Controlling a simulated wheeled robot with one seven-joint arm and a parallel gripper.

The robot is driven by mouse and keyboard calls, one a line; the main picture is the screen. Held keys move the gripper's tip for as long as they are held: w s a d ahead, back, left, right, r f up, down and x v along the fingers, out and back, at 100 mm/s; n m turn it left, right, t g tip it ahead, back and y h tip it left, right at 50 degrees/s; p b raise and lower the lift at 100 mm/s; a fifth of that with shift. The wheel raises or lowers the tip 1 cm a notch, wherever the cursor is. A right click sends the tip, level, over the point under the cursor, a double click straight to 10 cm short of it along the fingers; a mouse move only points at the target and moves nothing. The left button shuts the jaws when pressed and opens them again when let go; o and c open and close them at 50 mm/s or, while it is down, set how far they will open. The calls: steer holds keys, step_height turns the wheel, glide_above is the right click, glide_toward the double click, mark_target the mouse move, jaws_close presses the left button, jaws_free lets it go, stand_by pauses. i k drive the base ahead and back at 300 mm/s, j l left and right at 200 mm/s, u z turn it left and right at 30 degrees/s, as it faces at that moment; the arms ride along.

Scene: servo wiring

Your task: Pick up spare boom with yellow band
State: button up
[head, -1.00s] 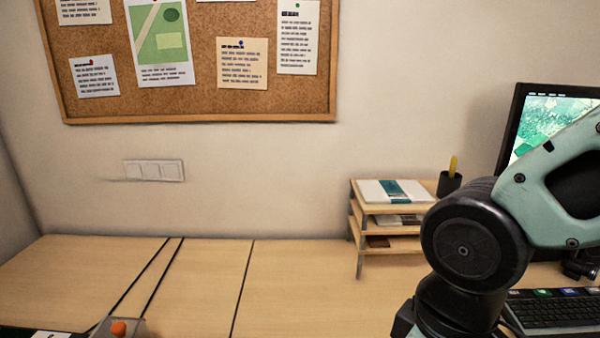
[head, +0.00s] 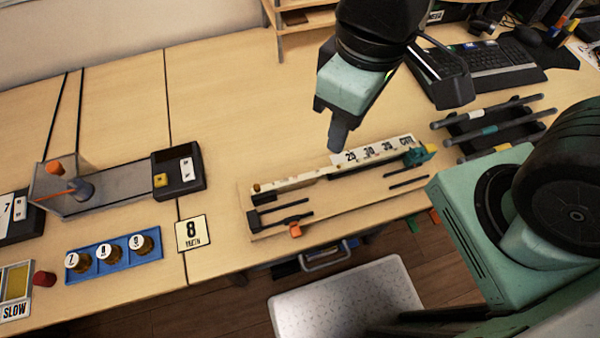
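The spare boom with the yellow band (head: 502,147) is the nearest of three dark rods on a rack at the right of the table. The rod behind it has a teal band (head: 489,130), and the farthest has a pale band (head: 475,114). My gripper (head: 340,132) hangs above the table, left of the rack and apart from it, over the back of a wooden board. It is seen from the side, so its finger opening is unclear. I see nothing held in it.
The board carries a pale numbered beam (head: 320,176) with a teal end piece. A keyboard (head: 470,68) lies behind the rack. My arm crowds the right front. A blue tray of round weights (head: 110,258) and a black-ended device (head: 178,173) stand left. The back middle table is clear.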

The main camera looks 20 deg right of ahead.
mark_target(536, 136)
steer(key=k+l+z, duration=0.15)
steer(key=z, duration=1.35)
steer(key=i+l+z, duration=0.2)
steer(key=z, duration=0.2)
steer(key=i+l+z, duration=0.2)
steer(key=z, duration=0.15)
